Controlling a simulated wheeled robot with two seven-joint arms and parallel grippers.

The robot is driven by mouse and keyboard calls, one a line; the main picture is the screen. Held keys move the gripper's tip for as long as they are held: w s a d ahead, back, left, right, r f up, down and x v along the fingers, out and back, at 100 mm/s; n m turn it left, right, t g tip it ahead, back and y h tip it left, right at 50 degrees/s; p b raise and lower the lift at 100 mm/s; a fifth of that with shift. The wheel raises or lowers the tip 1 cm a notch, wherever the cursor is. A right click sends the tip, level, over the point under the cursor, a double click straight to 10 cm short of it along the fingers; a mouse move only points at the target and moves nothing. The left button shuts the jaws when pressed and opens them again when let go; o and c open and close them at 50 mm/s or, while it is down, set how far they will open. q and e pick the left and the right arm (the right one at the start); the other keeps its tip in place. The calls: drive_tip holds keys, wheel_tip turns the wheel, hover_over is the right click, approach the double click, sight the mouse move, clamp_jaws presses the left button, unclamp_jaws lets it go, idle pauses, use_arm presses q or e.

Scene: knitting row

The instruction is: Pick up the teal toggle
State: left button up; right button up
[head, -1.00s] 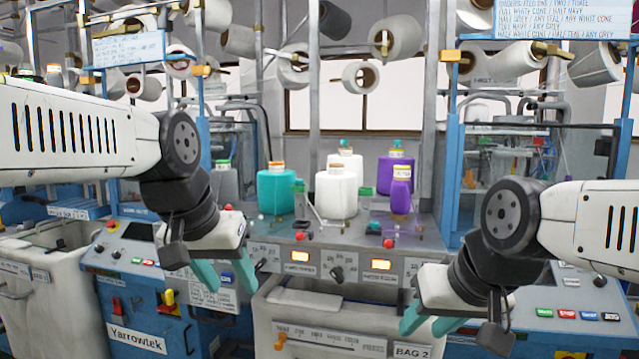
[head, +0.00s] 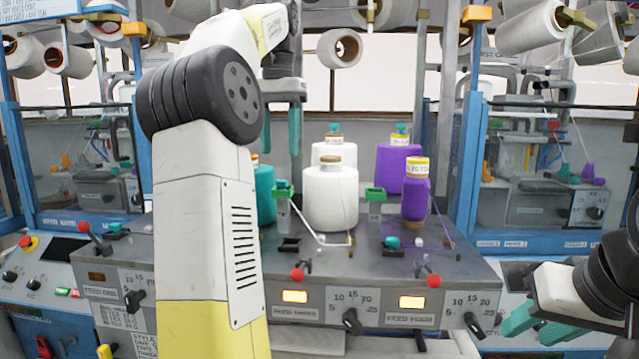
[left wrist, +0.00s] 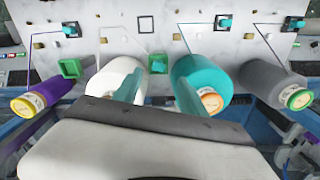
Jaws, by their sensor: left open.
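A teal toggle (head: 392,242) stands on the grey machine deck (head: 450,262), in front of the small purple bobbin (head: 415,195). The left wrist view shows several teal pieces on the deck: one at the upper left (left wrist: 70,30), one right of centre (left wrist: 224,22) and one near the right edge (left wrist: 293,23). My left gripper (head: 294,130) points down above the cones, away from the toggle, open and empty; its fingers also show in the left wrist view (left wrist: 160,95). My right gripper (head: 538,328) is low at the right, fingers apart and empty, well clear of the toggle.
White cones (head: 330,198), a large purple cone (head: 400,160) and a partly hidden teal cone (head: 265,195) stand on the deck. Green-topped posts (head: 375,195) and red-knobbed levers (head: 433,281) are near the toggle. My left arm hides part of the deck's left side.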

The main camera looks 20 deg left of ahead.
sight(281, 180)
use_arm(q)
drive_tip(key=shift+d+f, duration=0.1)
drive_tip(key=shift+f, duration=3.4)
clamp_jaws()
